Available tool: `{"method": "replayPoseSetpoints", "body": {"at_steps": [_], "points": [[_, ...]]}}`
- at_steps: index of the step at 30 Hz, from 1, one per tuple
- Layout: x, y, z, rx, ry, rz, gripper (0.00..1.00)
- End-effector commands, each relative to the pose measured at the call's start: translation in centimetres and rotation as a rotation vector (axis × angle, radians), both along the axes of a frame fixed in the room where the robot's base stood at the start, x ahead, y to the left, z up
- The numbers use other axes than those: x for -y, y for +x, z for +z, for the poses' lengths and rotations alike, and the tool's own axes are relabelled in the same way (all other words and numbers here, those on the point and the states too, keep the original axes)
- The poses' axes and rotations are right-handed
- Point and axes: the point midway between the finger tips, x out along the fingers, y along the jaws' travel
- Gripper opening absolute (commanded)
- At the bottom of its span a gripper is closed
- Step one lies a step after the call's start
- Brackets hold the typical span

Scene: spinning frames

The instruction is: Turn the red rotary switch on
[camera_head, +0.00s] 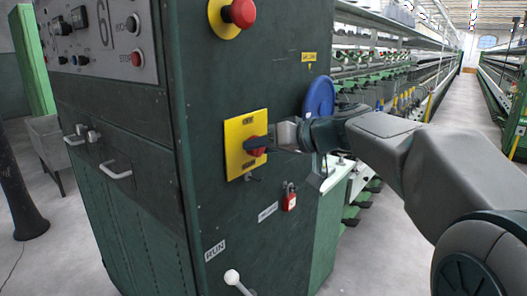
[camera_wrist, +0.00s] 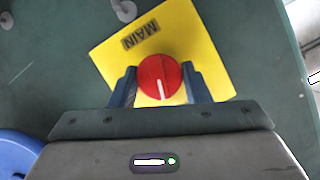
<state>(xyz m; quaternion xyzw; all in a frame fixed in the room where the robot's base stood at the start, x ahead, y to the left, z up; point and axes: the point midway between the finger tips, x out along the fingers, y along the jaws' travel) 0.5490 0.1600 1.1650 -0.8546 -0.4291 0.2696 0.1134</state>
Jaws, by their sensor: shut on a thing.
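The red rotary switch (camera_head: 257,152) sits on a yellow plate (camera_head: 233,166) on the side of the dark green cabinet. In the wrist view the round red knob (camera_wrist: 157,76) has a white line pointing toward my gripper, and the yellow plate (camera_wrist: 213,60) reads "MAIN". My gripper (camera_head: 262,143) reaches in from the right, at the switch. In the wrist view its two blue fingers (camera_wrist: 159,88) are on either side of the knob, shut on it. The fingers partly cover the knob in the head view.
A red emergency button (camera_head: 240,12) is above the switch. A red padlock (camera_head: 290,197) hangs below right, and a white-knobbed lever (camera_head: 232,277) is lower down. A blue disc (camera_head: 319,97) is close to my wrist. Spinning frames and an open aisle (camera_head: 468,100) lie to the right.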

Motion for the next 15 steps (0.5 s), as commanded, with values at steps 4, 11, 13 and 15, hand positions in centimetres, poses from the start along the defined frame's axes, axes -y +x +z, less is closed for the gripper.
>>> {"method": "replayPoseSetpoints", "body": {"at_steps": [4, 11, 13, 15], "points": [[0.03, 0.08, -0.32, -0.111, 0.086, 0.001, 0.20], [0.10, 0.15, -0.32, -0.285, 0.221, 0.001, 0.20], [0.10, 0.20, -0.31, -0.337, 0.261, 0.002, 0.20], [0.12, 0.20, -0.30, -0.390, 0.302, 0.001, 0.20]]}}
